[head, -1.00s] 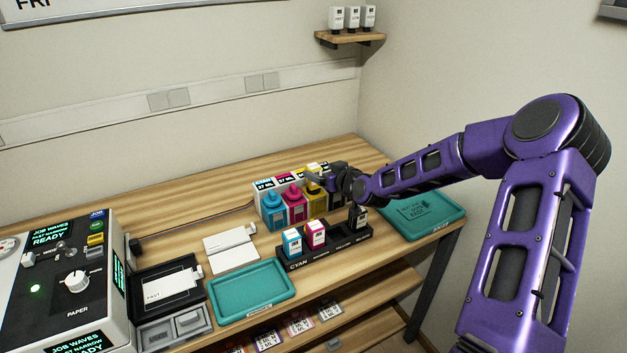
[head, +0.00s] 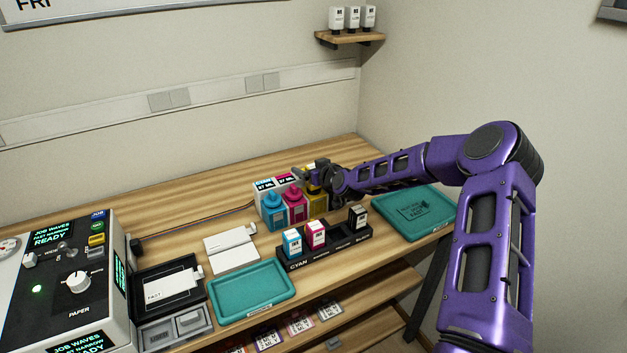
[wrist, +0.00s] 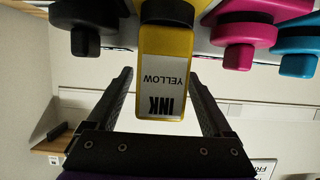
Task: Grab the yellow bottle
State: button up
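My gripper (head: 312,178) is at the upper part of the bottle in the head view. In the wrist view my gripper (wrist: 160,80) is open, with one finger on each side of the bottle and gaps showing between them.
The magenta bottle (head: 297,208) and cyan bottle (head: 274,211) stand close to the left. In front is a black holder (head: 340,249) with cyan, magenta and black cartridges. Teal trays (head: 251,290) (head: 432,222) lie on the bench. A printer (head: 60,270) stands at left.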

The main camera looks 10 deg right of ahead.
grip_shut()
dwell(0.3)
